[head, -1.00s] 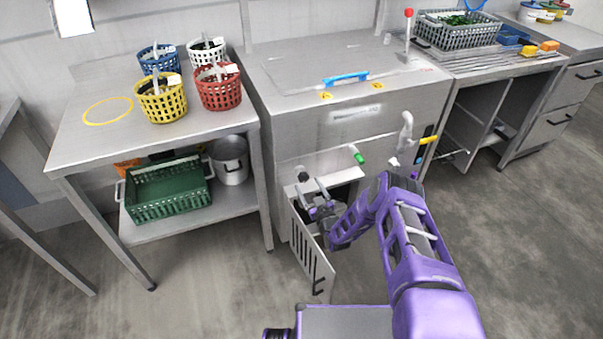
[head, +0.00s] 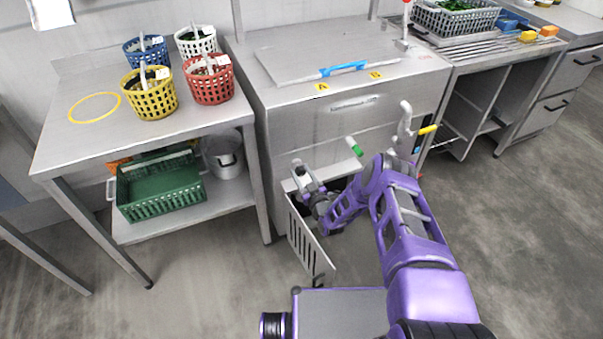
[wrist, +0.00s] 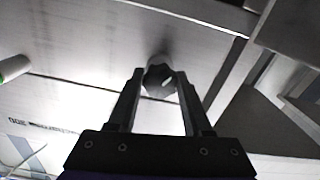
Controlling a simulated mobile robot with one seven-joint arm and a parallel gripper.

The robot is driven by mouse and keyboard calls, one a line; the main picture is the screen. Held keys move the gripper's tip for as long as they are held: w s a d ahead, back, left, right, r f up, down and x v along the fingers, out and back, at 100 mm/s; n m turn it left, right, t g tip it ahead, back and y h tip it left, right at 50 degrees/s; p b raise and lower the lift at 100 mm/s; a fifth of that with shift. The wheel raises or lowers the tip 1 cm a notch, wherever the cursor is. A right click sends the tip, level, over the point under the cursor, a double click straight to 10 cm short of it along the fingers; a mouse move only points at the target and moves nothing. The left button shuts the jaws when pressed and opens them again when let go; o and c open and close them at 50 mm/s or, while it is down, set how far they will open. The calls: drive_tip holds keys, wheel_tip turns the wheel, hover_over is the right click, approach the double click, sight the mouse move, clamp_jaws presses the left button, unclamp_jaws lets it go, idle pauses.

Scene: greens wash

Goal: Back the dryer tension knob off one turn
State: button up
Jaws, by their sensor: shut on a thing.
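The dark, lobed tension knob (wrist: 159,77) sits between my fingertips in the wrist view, on a pale metal panel. My gripper (wrist: 158,80) is shut on it, with one finger on each side. The knob itself is hidden or too small to tell there.
A green-tipped handle (head: 354,147) and a curved pipe (head: 404,125) stick out right of my gripper. A table (head: 75,140) with several baskets stands to the left. The right floor is clear.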

clamp_jaws()
drive_tip(key=shift+n, duration=0.5)
